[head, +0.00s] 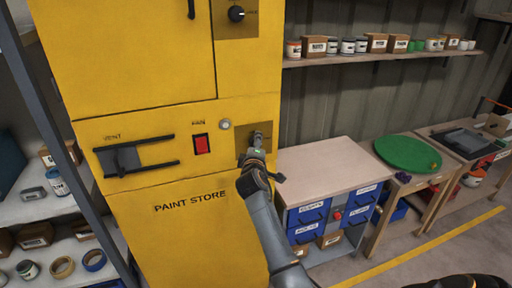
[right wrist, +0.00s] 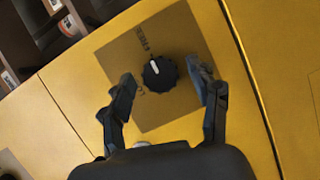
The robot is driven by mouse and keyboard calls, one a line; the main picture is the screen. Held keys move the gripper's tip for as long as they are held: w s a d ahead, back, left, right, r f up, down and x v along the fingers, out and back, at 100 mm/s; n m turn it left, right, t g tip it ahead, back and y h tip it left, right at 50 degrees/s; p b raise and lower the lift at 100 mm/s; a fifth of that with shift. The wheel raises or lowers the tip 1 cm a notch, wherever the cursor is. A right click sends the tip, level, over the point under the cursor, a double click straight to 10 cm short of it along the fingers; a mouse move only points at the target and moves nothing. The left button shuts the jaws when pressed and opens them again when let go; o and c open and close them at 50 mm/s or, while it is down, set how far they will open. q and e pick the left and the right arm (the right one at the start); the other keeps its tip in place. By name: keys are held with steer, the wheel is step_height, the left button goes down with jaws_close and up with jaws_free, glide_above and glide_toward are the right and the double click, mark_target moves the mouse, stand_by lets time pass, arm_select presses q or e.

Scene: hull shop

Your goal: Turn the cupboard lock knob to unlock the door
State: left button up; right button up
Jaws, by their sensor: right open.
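The yellow paint store cupboard (head: 175,240) stands at left centre in the head view. In the right wrist view a round black knob (right wrist: 160,75) with a white pointer mark sits on a brownish square plate (right wrist: 178,112). The pointer aims up and left, near a printed label that is only partly readable. My right gripper (right wrist: 161,79) is open, with one finger on each side of the knob and gaps between. In the head view my right gripper (head: 258,137) is at the plate and hides the knob. My left gripper is not seen.
Another black knob (head: 236,14) is on an upper plate. A black vent handle (head: 125,158), a red switch (head: 201,144) and a small round button (head: 225,124) are on the cupboard front. A workbench (head: 325,165) with blue drawers stands to the right, close to my arm.

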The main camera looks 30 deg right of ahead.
steer(key=shift+a, duration=0.1)
steer(key=v, duration=1.2)
steer(key=s+a+f+g+y+b, duration=0.1)
steer(key=s+a+f+g+y, duration=0.2)
steer(key=f, duration=1.3)
steer(key=a+f+y+b, duration=0.1)
steer(key=a+f+y, duration=0.35)
steer(key=f, duration=1.15)
steer(key=s+a+f+m+g+y+b, duration=0.1)
steer(key=s+a+f+g, duration=0.15)
steer(key=s+f, duration=0.6)
steer(key=s+a+f+g+b, duration=0.1)
steer(key=s+a+f, duration=0.35)
steer(key=f, duration=0.75)
steer(key=s+d+f+m+g, duration=0.1)
steer(key=s+f, duration=0.4)
steer(key=s, duration=0.7)
steer(key=s+d+f+m+g+y+b, duration=0.1)
steer(key=s+f+m+g, duration=0.1)
steer(key=s+f, duration=0.4)
steer(key=s+d+f+m+g, duration=0.1)
steer(key=s+f, duration=0.4)
steer(key=s, duration=1.2)
steer(key=shift+s+f+m+g+b, duration=0.35)
steer(key=shift+m+g, duration=0.35)
steer(key=shift+g, duration=0.25)
